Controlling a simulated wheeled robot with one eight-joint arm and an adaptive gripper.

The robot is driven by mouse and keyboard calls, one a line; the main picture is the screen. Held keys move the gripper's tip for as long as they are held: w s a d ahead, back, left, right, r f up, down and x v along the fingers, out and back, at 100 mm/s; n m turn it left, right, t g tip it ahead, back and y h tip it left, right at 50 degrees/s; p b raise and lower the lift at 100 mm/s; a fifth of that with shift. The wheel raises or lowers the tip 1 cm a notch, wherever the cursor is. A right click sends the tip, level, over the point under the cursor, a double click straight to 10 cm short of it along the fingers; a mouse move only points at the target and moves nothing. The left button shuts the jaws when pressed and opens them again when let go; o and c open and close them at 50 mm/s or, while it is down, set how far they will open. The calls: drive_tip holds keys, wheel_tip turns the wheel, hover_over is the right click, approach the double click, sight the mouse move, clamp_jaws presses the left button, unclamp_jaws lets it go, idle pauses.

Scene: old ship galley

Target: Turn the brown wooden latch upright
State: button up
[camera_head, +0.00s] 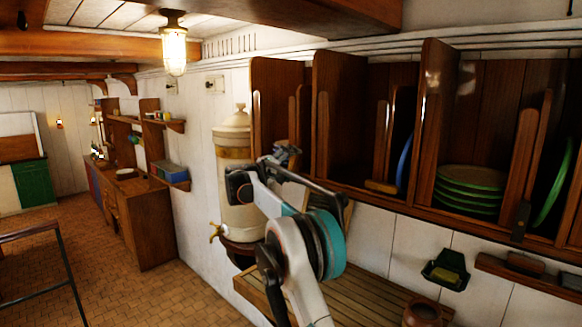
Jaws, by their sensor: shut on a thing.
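My gripper (284,152) is small and dark, and shows in front of the left end of the plate cabinet. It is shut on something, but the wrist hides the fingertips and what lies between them. A brown wooden piece, which may be the latch (380,186), lies flat across the foot of the middle compartment. It shows to the right of my gripper with a clear gap in the picture. A darker upright piece (520,221) sits on the cabinet's lower rail at the right. I cannot tell for certain which piece is the latch.
The cabinet holds stacked green plates (470,190) and a blue plate (404,163). A cream water urn (234,165) stands just left of my arm. A slatted counter (362,295) with a brown pot (422,313) lies below. The tiled floor at left is mostly open.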

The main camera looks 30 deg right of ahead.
drive_tip(key=shift+w+f+n+b, duration=0.1)
drive_tip(key=shift+n+b, duration=0.25)
drive_tip(key=shift+n, duration=1.55)
drive_tip(key=o, duration=1)
drive_tip(key=shift+a, duration=0.1)
drive_tip(key=shift+f, duration=0.1)
drive_tip(key=v, duration=1.2)
